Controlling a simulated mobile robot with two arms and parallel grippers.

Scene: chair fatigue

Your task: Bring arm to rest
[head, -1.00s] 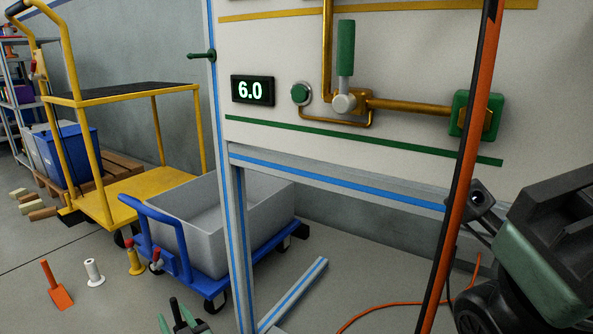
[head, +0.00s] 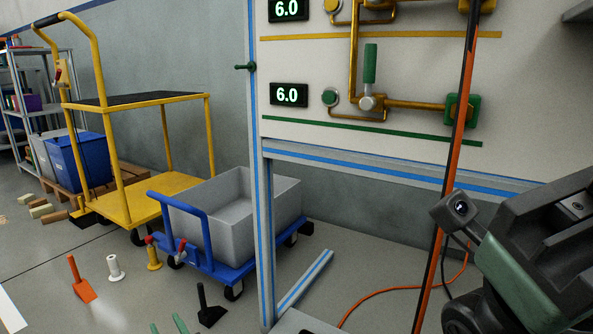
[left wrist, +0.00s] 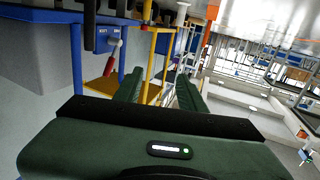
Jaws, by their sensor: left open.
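My left gripper (head: 166,327) only just shows at the bottom edge of the head view, as two green fingertips held apart. In the left wrist view its two green fingers (left wrist: 160,95) are spread with nothing between them. Beyond them are parts of the blue cart (left wrist: 76,70) and a yellow frame. A dark arm part of mine with a green panel (head: 520,275) fills the right side of the head view. I cannot make out any right gripper fingertips there.
A panel (head: 415,80) with gauges and pipes stands ahead on a frame. A blue cart (head: 203,225) with a grey bin (head: 245,215) and a yellow trolley (head: 130,207) stand left. An orange scoop (head: 82,285), a white spool (head: 115,268) and a black scoop (head: 208,310) are on the floor.

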